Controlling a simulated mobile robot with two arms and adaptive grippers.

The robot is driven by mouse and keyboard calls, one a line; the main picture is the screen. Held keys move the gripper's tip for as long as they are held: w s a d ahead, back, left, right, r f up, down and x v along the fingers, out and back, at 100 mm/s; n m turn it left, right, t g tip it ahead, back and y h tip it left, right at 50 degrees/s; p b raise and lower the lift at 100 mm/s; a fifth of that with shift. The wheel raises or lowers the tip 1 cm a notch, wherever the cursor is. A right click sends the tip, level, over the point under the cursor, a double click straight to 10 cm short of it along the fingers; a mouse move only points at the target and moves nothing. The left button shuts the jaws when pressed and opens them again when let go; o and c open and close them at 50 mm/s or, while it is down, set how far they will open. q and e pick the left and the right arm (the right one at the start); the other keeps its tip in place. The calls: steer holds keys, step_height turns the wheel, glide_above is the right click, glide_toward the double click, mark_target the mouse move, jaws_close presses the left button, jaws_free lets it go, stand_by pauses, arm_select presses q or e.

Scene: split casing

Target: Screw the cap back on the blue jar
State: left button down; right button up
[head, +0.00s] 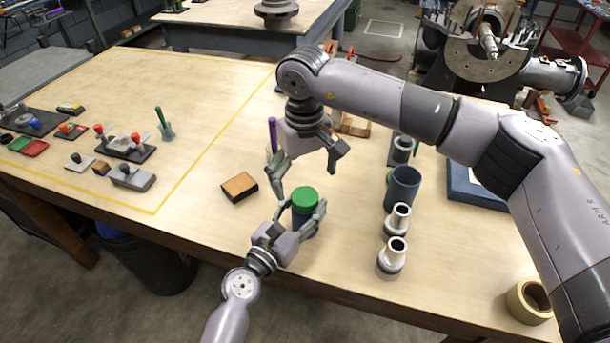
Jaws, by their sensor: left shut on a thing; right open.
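The blue jar (304,226) stands near the front edge of the table, partly hidden by my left gripper's fingers. The green cap (305,200) sits on top of the jar. I cannot tell how tightly it is seated. My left gripper (303,213) is shut around the jar from the front, one finger on each side. My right gripper (305,182) is open and empty, fingers pointing down, above and behind the cap. It looks apart from the cap.
Right of the jar stand a dark blue cup (402,188) and several grey cylindrical parts (391,258). A tape roll (529,301) lies at the front right. An orange-topped block (240,187) lies left of the jar. A purple upright tool (273,135) stands behind my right gripper.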

step_height(320, 180, up, 12)
stand_by(0.6)
arm_select(q)
steer(key=c, duration=0.7)
jaws_free()
steer(key=shift+a, duration=0.1)
steer(key=v, duration=1.2)
